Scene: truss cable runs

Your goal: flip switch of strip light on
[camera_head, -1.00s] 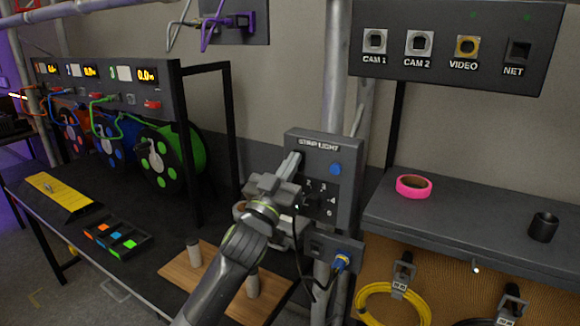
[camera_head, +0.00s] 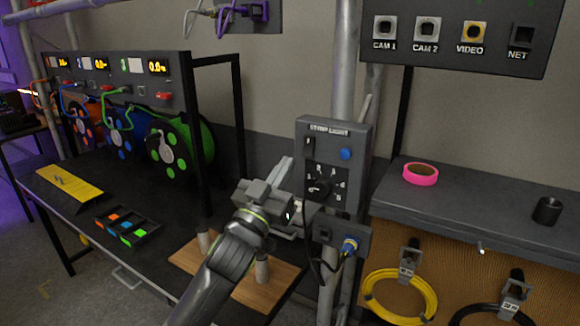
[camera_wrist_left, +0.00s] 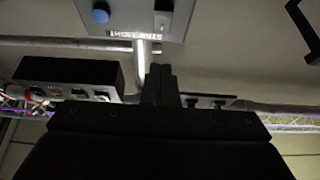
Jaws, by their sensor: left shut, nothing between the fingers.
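The grey strip light box (camera_head: 362,165) is fixed to a vertical pole right of the middle in the head view. Its black switch (camera_head: 309,147) is at the upper left of the face, beside a blue button (camera_head: 345,154). I cannot tell which way the switch is set. My left gripper (camera_head: 286,164) is shut and empty, just left of and below the switch, apart from it in the picture. In the left wrist view the shut fingers (camera_wrist_left: 161,72) point up towards the upside-down box (camera_wrist_left: 125,22), whose switch (camera_wrist_left: 163,18) shows near the top edge. My right gripper is out of view.
A numbered dial (camera_head: 320,187) is below the switch. A small socket box with a blue plug (camera_head: 350,246) and a hanging black cable is underneath. A shelf with pink tape (camera_head: 420,174) is to the right. A wooden board (camera_head: 190,257) with pegs is below my arm.

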